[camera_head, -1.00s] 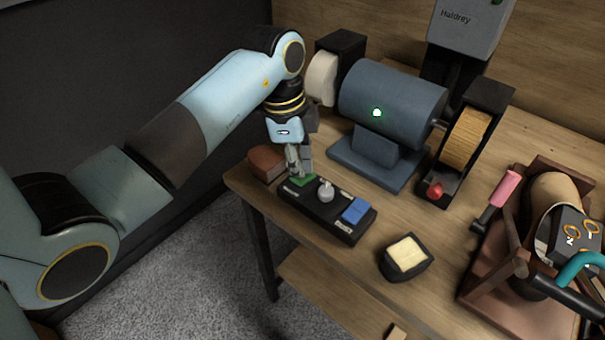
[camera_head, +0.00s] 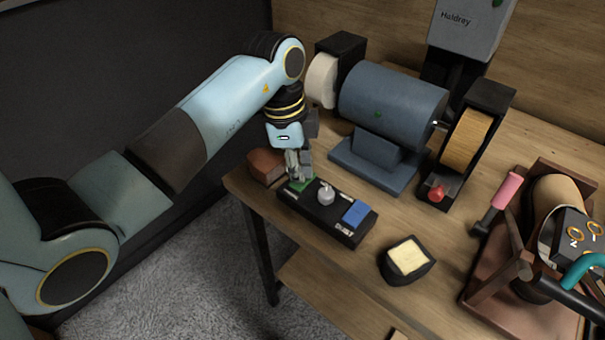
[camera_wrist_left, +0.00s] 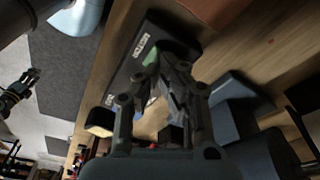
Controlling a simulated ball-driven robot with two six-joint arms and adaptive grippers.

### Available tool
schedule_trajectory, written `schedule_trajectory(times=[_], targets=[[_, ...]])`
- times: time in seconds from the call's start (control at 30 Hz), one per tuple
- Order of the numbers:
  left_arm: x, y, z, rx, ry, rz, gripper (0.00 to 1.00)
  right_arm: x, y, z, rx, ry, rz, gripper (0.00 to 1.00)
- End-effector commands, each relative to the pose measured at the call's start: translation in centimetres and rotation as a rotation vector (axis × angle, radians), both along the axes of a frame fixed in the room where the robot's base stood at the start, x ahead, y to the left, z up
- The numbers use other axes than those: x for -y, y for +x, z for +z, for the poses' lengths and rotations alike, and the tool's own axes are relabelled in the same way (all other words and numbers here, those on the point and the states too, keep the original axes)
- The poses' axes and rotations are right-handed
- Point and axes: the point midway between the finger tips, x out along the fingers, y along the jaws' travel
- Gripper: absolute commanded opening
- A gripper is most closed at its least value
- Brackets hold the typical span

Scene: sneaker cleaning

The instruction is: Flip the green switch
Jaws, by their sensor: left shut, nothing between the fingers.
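The green switch (camera_head: 307,183) sits at the left end of a black control box (camera_head: 290,199) on the workbench. My left gripper (camera_head: 298,178) is shut and empty, pointing down with its fingertips at the switch. They partly hide it, and I cannot tell whether they touch it. In the left wrist view, the green switch (camera_wrist_left: 150,57) shows beside the fingertips of the left gripper (camera_wrist_left: 170,62). What looks like my right gripper (camera_wrist_left: 32,77) shows at that view's left edge, too small to judge its fingers.
The box also carries a grey knob (camera_head: 326,195) and a blue switch (camera_head: 355,213). Behind stands a blue-grey motor (camera_head: 390,105) with wheels at both ends. A brown block (camera_head: 265,165) lies left of the box. A small black container (camera_head: 407,261) stands in front; a wooden stand (camera_head: 490,290) is at right.

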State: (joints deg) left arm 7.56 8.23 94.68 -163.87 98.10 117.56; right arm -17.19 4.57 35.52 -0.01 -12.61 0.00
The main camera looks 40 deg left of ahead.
Motion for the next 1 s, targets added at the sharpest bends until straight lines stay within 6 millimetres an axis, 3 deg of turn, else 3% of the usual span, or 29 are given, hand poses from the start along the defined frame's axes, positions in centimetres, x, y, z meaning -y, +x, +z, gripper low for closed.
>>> schedule_trajectory(times=[0.7,1.0], targets=[[0.0,0.0,6.6,0.000,0.000,0.000,0.00,0.0,0.2,6.5,0.003,0.000,0.000,0.40],[0.0,0.0,6.5,0.000,0.000,0.000,0.00,0.0,0.2,6.5,0.003,0.000,0.000,0.40]])
